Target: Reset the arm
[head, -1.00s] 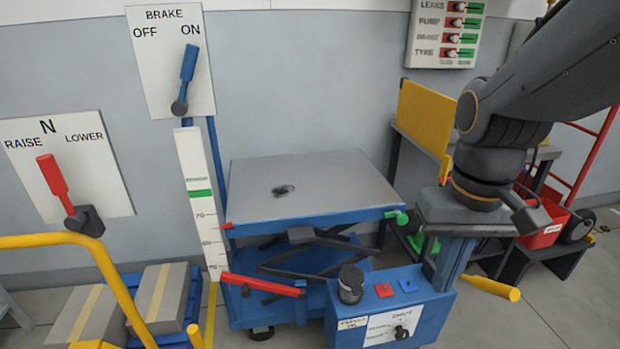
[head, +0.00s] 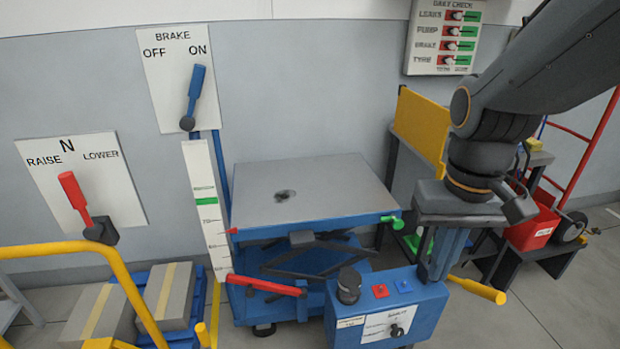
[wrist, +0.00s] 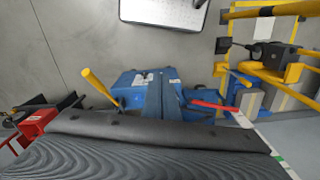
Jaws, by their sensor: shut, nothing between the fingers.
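My gripper (head: 438,277) hangs from my arm (head: 510,100) at the right in the head view, fingers pointing down. The fingers look together, with nothing seen between them. They stand in front of or close over the right end of the blue control box (head: 420,308); whether they touch it I cannot tell. A dark ribbed part fills the bottom of the wrist view, where the blue box also shows (wrist: 128,88).
Left of my gripper is the blue lift table (head: 310,195), with a red pedal bar (head: 265,286). A yellow handle (head: 478,290) sticks out right of the box. The blue brake lever (head: 196,90) points at ON. A yellow rail (head: 95,255) stands front left.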

